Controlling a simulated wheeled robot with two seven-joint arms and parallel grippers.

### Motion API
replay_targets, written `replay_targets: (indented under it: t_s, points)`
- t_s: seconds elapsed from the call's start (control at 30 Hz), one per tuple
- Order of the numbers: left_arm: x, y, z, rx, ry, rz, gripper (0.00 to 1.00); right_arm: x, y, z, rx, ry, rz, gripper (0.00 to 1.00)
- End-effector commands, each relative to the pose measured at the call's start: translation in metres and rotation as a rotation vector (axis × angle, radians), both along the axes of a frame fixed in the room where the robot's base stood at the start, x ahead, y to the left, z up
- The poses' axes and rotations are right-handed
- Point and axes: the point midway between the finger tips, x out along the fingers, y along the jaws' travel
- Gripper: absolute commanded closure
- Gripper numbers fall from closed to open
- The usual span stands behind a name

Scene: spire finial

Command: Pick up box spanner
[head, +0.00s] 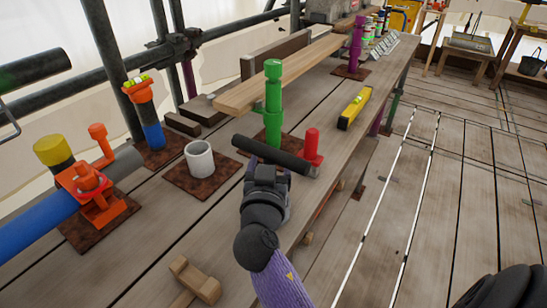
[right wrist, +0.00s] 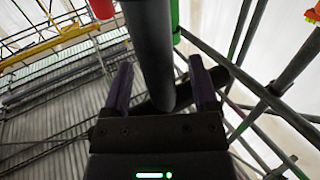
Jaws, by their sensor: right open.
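A dark, plain tube (head: 270,155), which looks like the box spanner, lies across the picture in the head view, in front of the green stacked post (head: 273,105). My right gripper (head: 268,168) is at the tube's near side, around its middle. In the right wrist view the tube (right wrist: 150,45) runs between the two fingers of the right gripper (right wrist: 161,78), which are open with a gap beside it. Whether the tube touches anything below is hidden. My left gripper is not in view.
A red peg (head: 312,143) stands by the tube's right end. A white cup (head: 200,160) stands on a rusty plate to the left. A yellow level (head: 355,108) lies to the right on the bench. An orange clamp (head: 92,190) is at far left. A wooden block (head: 195,280) lies near the front.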

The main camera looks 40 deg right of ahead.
Motion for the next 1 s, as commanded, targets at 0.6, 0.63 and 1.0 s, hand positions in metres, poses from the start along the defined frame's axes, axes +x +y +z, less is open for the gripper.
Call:
replay_targets:
  t_s: [0.6, 0.63, 1.0]
  points:
    - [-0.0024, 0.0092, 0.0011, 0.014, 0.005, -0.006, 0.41, -0.0009, 0.0011, -0.0002, 0.001, 0.001, 0.000, 0.98]
    - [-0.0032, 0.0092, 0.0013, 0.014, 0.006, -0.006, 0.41, -0.0008, 0.0011, -0.0002, 0.001, 0.001, 0.000, 1.00]
    - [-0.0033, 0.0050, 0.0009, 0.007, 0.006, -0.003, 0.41, -0.0008, 0.0011, -0.0001, 0.000, 0.000, 0.000, 1.00]
